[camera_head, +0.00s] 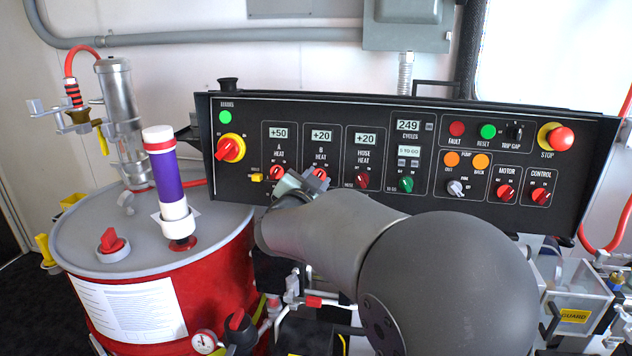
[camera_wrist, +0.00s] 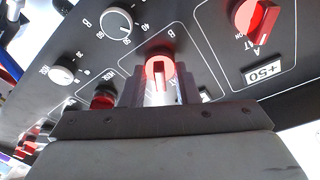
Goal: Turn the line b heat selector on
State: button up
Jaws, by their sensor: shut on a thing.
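The line B heat selector (camera_head: 320,173) is a red knob on the black control panel, below the B display reading +20. The gripper and arm partly cover it in the head view. In the wrist view the same red knob (camera_wrist: 160,67) sits between my two fingers, with a "B" printed beside it. My gripper (camera_wrist: 160,84) is shut on this knob, one finger on each side; it also shows in the head view (camera_head: 305,181). The knob's on and off marks are hidden by the gripper, so I cannot tell its setting.
The red A heat knob (camera_head: 276,172) is close on the left and the red hose heat knob (camera_head: 362,180) on the right. A yellow part (camera_head: 257,177) sits left of A heat. A red drum (camera_head: 215,275) stands left of my arm. A red stop button (camera_head: 561,138) is far right.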

jog(key=o, duration=0.6)
jog(key=b+v, duration=0.1)
jog(key=v, duration=1.6)
jog(key=shift+s+a, duration=0.1)
jog(key=shift+s, duration=0.15)
